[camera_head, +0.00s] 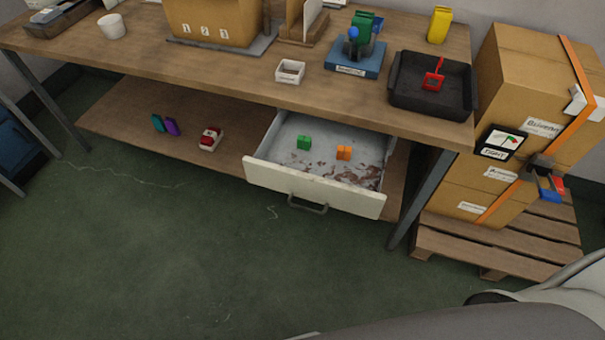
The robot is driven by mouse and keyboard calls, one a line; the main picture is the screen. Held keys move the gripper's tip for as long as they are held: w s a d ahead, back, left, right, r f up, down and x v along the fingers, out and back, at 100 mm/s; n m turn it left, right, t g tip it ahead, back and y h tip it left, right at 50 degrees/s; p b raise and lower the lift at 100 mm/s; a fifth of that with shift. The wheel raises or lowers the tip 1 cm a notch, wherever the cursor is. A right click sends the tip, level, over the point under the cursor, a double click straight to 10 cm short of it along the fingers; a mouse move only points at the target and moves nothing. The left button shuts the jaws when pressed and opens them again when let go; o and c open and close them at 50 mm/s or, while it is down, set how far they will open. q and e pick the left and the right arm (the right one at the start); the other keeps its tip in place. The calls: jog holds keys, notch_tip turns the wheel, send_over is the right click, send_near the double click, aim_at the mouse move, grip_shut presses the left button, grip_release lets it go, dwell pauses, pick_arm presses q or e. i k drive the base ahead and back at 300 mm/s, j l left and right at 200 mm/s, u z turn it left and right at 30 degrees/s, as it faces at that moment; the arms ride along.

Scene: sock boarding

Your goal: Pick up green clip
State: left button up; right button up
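A small green clip (304,142) sits inside the open drawer (314,191) under the workbench, left of the middle of its floor. A small orange clip (343,153) lies to its right, apart from it. The drawer is pulled out and its grey floor has brownish patches. Neither of my grippers is in view; only parts of my own body show at the bottom right.
The workbench top (222,65) overhangs the drawer's back. On the lower shelf (125,115) are purple and teal pieces (172,127) and a red-white object (210,139). Boxes (525,105) stand on a pallet (500,238) at right. The floor in front is clear.

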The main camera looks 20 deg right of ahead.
aim_at(304, 142)
jog(key=i+j+z, duration=0.2)
jog(key=z, duration=0.2)
jog(key=i+j+z, duration=0.2)
jog(key=j+z, duration=0.15)
jog(key=i+j+z, duration=0.1)
jog(key=j+z, duration=0.3)
